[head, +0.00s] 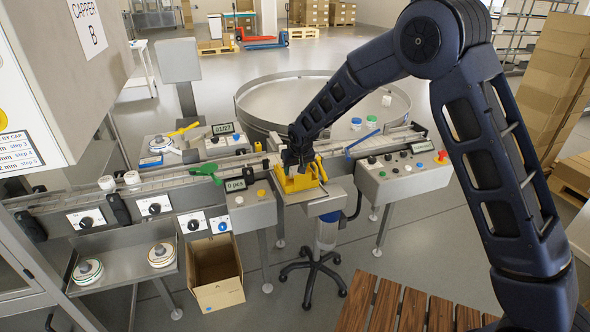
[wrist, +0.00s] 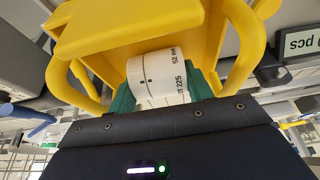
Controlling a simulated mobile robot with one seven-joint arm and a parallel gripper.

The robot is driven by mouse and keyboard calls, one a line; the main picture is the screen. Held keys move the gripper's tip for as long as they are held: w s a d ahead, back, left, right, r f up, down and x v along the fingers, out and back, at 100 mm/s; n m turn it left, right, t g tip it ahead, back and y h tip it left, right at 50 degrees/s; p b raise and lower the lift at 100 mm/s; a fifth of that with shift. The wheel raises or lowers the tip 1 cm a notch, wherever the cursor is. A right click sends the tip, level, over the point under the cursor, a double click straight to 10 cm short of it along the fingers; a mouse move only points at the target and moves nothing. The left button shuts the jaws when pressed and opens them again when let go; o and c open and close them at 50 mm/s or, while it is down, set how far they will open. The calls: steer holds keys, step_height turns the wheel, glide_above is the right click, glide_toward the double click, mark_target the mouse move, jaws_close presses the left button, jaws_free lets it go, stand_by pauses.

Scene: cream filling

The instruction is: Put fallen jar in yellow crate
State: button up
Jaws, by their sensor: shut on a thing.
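The yellow crate (head: 300,184) stands on a small grey platform in front of the conveyor in the head view. Its yellow wall and handles fill the upper part of the wrist view (wrist: 110,38). My gripper (head: 292,160) is right at the crate, pointing down. In the wrist view its green fingers (wrist: 164,88) are shut on a white jar (wrist: 156,75) with printed markings. The jar lies against or within the crate's opening; I cannot tell whether it touches the crate floor. In the head view my gripper hides the jar.
The conveyor (head: 75,198) runs behind the crate, with white jars (head: 132,178) at its left. A green tool (head: 207,171) lies left of the crate. A control box (head: 405,178) stands on the right. A round table (head: 270,98) is behind. An open cardboard box (head: 218,296) sits below.

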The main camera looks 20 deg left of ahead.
steer(key=shift+f, duration=0.1)
steer(key=o, duration=1)
steer(key=v, duration=1.2)
